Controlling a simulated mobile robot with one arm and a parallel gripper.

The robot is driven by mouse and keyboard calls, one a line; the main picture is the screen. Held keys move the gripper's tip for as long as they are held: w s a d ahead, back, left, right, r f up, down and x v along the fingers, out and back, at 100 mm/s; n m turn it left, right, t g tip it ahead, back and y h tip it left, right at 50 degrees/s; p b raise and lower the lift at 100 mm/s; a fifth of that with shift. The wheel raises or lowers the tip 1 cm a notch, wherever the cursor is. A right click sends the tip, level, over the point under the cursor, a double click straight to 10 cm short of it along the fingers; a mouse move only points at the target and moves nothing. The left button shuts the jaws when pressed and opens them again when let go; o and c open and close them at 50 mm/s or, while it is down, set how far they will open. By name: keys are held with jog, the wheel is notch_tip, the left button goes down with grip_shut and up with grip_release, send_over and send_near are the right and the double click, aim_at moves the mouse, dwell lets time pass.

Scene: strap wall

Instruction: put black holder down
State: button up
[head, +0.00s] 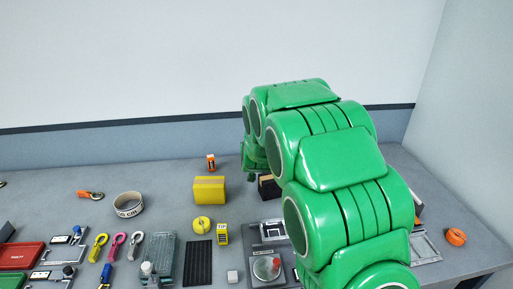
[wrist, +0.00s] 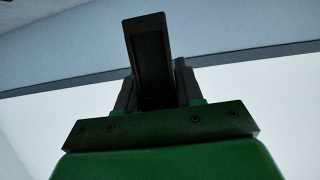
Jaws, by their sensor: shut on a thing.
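The black holder (wrist: 148,48) is a long, dark, open-faced piece in the wrist view. It stands up between the two fingers of my gripper (wrist: 155,85), which is shut on it. Wall fills the background there, and no table surface shows around the holder. In the head view my green arm reaches over the table and hides most of my gripper. I cannot make out the holder for certain there, nor how high it is above the table.
The grey table (head: 150,180) is crowded in front with hooks, trays and tools. A yellow box (head: 209,190), a tape roll (head: 128,204) and a dark box (head: 268,187) stand farther back. An orange roll (head: 455,236) lies right. Bare table shows at back left.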

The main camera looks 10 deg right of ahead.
jog(key=shift+w+d+r+m+g+h, duration=1.2)
jog(key=shift+w+d+r+m+h, duration=1.8)
jog(key=shift+d, duration=1.8)
jog(key=s+d+f+m+g+h, duration=0.6)
jog(key=s+d+m, duration=0.1)
jog(key=shift+w+d+f, duration=0.35)
jog(key=shift+w+f, duration=1.2)
jog(key=shift+w, duration=0.7)
jog(key=shift+w+d+f, duration=0.4)
jog(key=shift+w+f, duration=1.2)
jog(key=shift+w, duration=0.65)
jog(key=shift+w+d+f, duration=0.35)
jog(key=shift+w+f, duration=1.2)
jog(key=shift+w, duration=0.7)
jog(key=shift+w+f, duration=0.1)
jog(key=shift+f, duration=1.5)
